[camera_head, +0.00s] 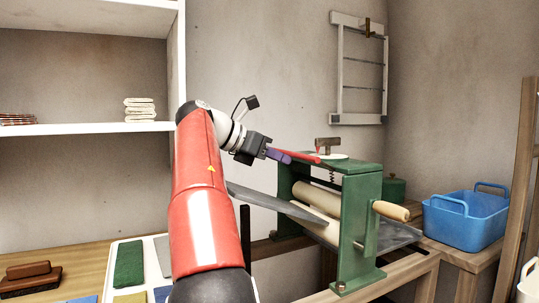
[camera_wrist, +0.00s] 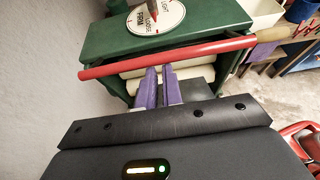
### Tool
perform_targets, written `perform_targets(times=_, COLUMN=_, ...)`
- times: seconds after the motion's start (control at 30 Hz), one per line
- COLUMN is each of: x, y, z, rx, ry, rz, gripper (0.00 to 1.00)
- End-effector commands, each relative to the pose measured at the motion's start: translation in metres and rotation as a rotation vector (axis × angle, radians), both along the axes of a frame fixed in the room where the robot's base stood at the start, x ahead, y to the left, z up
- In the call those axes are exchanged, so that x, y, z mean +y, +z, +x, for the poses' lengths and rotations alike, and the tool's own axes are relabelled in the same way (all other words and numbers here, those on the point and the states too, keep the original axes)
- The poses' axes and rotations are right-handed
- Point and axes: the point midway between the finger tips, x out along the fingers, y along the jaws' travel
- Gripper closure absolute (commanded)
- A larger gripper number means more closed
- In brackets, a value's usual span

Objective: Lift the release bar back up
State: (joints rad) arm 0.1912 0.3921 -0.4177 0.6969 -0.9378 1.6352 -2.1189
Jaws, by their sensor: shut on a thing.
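The release bar (camera_head: 303,156) is a red bar at the top of the green wringer (camera_head: 362,222). In the wrist view the release bar (camera_wrist: 115,69) runs across the front of the green top, rising slightly to the right. My gripper (camera_head: 279,156) reaches it from the left in the head view. Its purple fingers (camera_wrist: 161,76) are close together and shut on the bar, whose red surface crosses over the fingertips and hides them. The cream rollers (camera_head: 318,199) show below. A white dial (camera_wrist: 156,16) with a pointer sits on the top.
A wooden crank handle (camera_head: 391,210) sticks out on the wringer's right. A grey sloping board (camera_head: 275,203) lies at the rollers. A blue tub (camera_head: 465,217) stands at the right. A wall rack (camera_head: 358,70) hangs behind. Shelves (camera_head: 90,129) and a tray of cloths (camera_head: 118,291) are left.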

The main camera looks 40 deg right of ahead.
Motion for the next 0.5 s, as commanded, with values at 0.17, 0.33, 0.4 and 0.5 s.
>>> perform_targets(times=0.17, x=0.024, y=0.026, z=0.005, rx=-0.015, ry=0.007, rz=-0.034, gripper=1.00)
perform_targets(times=0.33, x=0.045, y=0.029, z=0.015, rx=-0.007, ry=0.003, rz=-0.019, gripper=1.00)
perform_targets(times=0.4, x=0.049, y=0.030, z=0.017, rx=-0.005, ry=0.001, rz=-0.016, gripper=1.00)
perform_targets(times=0.5, x=0.055, y=0.030, z=0.019, rx=-0.004, ry=0.002, rz=-0.012, gripper=1.00)
